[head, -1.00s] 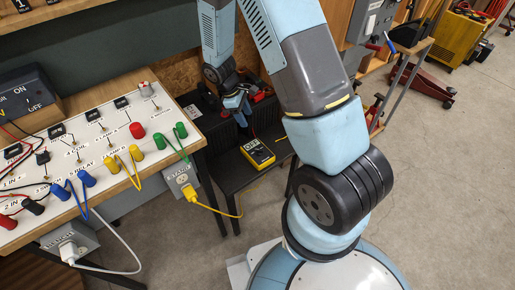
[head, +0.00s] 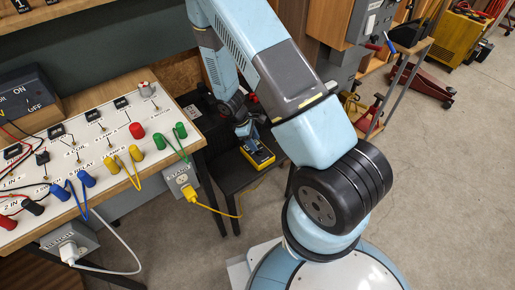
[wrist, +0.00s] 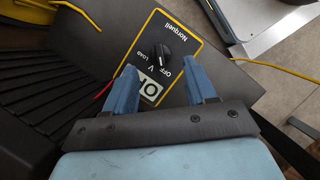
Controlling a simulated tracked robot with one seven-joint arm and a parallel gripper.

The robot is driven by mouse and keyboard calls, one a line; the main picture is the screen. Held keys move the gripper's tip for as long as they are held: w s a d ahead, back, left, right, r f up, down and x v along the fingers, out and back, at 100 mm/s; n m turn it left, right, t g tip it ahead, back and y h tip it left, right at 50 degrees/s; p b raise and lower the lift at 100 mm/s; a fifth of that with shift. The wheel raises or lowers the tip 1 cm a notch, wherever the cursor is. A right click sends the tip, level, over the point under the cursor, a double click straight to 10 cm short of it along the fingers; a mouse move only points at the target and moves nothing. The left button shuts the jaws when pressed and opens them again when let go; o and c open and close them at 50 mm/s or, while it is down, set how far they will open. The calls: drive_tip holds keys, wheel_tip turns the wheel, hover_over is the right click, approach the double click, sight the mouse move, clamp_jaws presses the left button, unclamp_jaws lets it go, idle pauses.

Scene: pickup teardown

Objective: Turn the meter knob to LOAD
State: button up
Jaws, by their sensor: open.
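The yellow-edged black meter (head: 262,160) lies on the dark low stand beside the bench. In the wrist view the meter (wrist: 171,26) shows the name Norquell, a black knob (wrist: 160,57), and OFF, V and LOAD labels around it. Which label the knob points at is too small to tell. A pale display (wrist: 152,89) with large dark characters is partly hidden by my gripper. My gripper (wrist: 159,67) is open, its blue fingers spread to either side of the knob with nothing between them. In the head view my gripper (head: 247,130) is over the meter, hiding part of it.
The test bench panel (head: 90,160) with coloured terminals and leads stands at left. A yellow plug and cord (head: 205,205) hang from its outlet box, running near the stand (head: 232,180). A red lead (wrist: 103,89) shows beside the meter.

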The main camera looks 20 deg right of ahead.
sight(260, 151)
drive_tip(key=shift+x, duration=2.6)
